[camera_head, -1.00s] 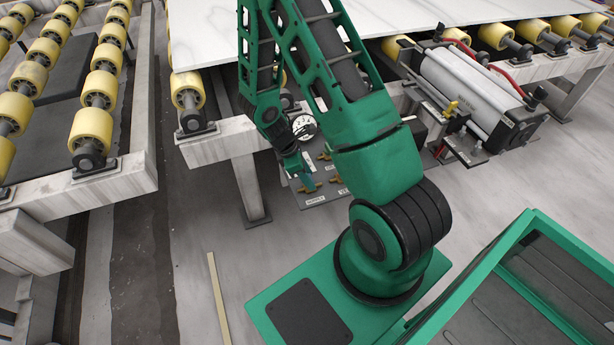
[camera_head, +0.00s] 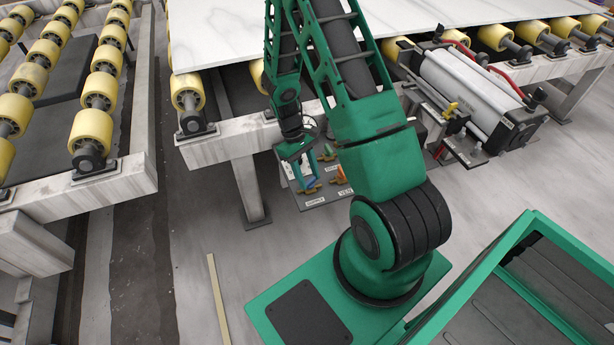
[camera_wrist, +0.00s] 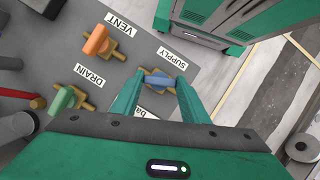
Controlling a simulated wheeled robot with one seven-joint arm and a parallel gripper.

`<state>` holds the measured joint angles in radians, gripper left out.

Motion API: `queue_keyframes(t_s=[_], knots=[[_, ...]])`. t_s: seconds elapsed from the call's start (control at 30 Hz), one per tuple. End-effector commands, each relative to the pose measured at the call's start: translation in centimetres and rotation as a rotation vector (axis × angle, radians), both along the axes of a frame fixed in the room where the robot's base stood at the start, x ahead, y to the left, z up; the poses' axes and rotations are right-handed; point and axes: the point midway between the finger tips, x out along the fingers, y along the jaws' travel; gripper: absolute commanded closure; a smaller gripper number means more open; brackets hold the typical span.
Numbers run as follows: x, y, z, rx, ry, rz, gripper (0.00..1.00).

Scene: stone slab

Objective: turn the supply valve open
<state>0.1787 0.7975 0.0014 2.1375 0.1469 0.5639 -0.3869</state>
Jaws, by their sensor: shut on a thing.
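The supply valve's blue handle (camera_wrist: 158,83) sits on a brass body beside the SUPPLY label (camera_wrist: 171,57) in the wrist view. My gripper (camera_wrist: 160,79) is shut on this handle, with one green finger at each end of it. In the head view my gripper (camera_head: 307,180) is low at the valve plate (camera_head: 322,198), below the frame's edge, and the blue handle (camera_head: 312,184) shows small there. The fingers cover part of the brass body.
In the wrist view an orange handle (camera_wrist: 96,40) stands by the VENT label and a green handle (camera_wrist: 62,99) by the DRAIN label, both close to the supply valve. A red bar (camera_wrist: 20,94) lies at the left. A roller frame (camera_head: 220,143) stands behind.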

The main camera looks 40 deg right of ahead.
Motion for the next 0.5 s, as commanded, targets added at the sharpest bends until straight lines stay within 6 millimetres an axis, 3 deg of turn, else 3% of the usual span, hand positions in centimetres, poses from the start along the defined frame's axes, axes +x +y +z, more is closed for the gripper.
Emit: queue_keyframes(t_s=[0.5], knots=[[0.24,-0.4,0.03,-0.001,-0.006,-0.368,0.82]])
